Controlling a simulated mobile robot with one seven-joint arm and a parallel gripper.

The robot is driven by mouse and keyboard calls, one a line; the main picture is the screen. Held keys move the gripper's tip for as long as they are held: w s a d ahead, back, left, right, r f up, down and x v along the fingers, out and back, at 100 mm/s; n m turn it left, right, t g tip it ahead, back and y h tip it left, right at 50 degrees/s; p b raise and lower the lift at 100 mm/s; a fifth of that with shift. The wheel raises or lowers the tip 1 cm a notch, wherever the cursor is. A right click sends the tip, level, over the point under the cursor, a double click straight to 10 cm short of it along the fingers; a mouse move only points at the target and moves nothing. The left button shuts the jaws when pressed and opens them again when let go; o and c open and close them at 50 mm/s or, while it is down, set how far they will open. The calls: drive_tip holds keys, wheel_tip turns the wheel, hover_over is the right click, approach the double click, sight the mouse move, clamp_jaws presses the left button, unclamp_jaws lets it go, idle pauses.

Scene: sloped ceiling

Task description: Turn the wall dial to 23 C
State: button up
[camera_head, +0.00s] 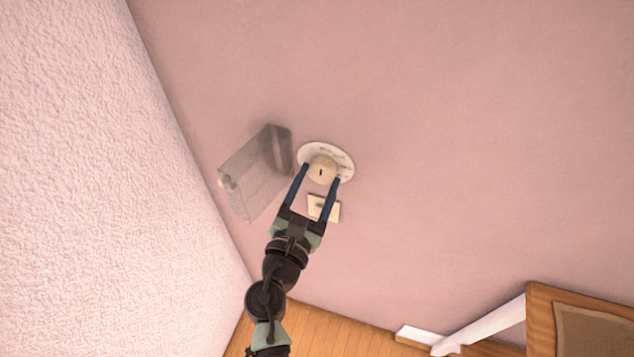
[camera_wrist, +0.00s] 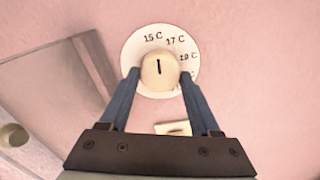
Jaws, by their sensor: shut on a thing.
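The wall dial is a round white plate (camera_head: 325,152) with a cream knob (camera_head: 322,170) at its centre, on the pink wall. In the wrist view the dial plate (camera_wrist: 138,48) shows 15 C, 17 C and 19 C. A further label at lower right is partly hidden by a finger. The dark mark on the knob (camera_wrist: 158,68) points up, about between 15 C and 17 C. My gripper (camera_head: 321,174) is shut on the knob, one blue finger on each side; its fingers also show in the wrist view (camera_wrist: 160,73).
A see-through cover (camera_head: 250,180) stands out from the wall just left of the dial. A small cream plate (camera_head: 324,208) is below the dial. The textured side wall (camera_head: 90,180) is at left; a wood-framed piece (camera_head: 580,315) is at lower right. The wall right of the dial is clear.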

drive_tip(key=m+b, duration=0.2)
drive_tip(key=m, duration=0.1)
drive_tip(key=shift+f, duration=0.2)
drive_tip(key=m+b, duration=0.3)
drive_tip(key=m, duration=0.1)
drive_tip(key=shift+m, duration=0.4)
drive_tip(key=m+b, duration=0.2)
drive_tip(key=m, duration=0.1)
drive_tip(key=shift+a+r+m+b, duration=0.1)
drive_tip(key=shift+m+b, duration=0.2)
drive_tip(key=shift+b, duration=0.05)
drive_tip(key=m+b, duration=0.2)
drive_tip(key=m, duration=0.1)
drive_tip(key=shift+m+b, duration=0.3)
drive_tip(key=shift+b, duration=0.05)
drive_tip(key=m+b, duration=0.3)
drive_tip(key=m, duration=0.1)
drive_tip(key=shift+m+b, duration=0.3)
drive_tip(key=m+b, duration=0.2)
drive_tip(key=m, duration=0.1)
drive_tip(key=shift+m+b, duration=0.3)
drive_tip(key=shift+b, duration=0.1)
drive_tip(key=m+b, duration=0.3)
drive_tip(key=m, duration=0.1)
drive_tip(key=shift+r, duration=0.1)
drive_tip(key=shift+r+m+b, duration=0.15)
drive_tip(key=shift+m+b, duration=0.9)
drive_tip(key=shift+m, duration=0.65)
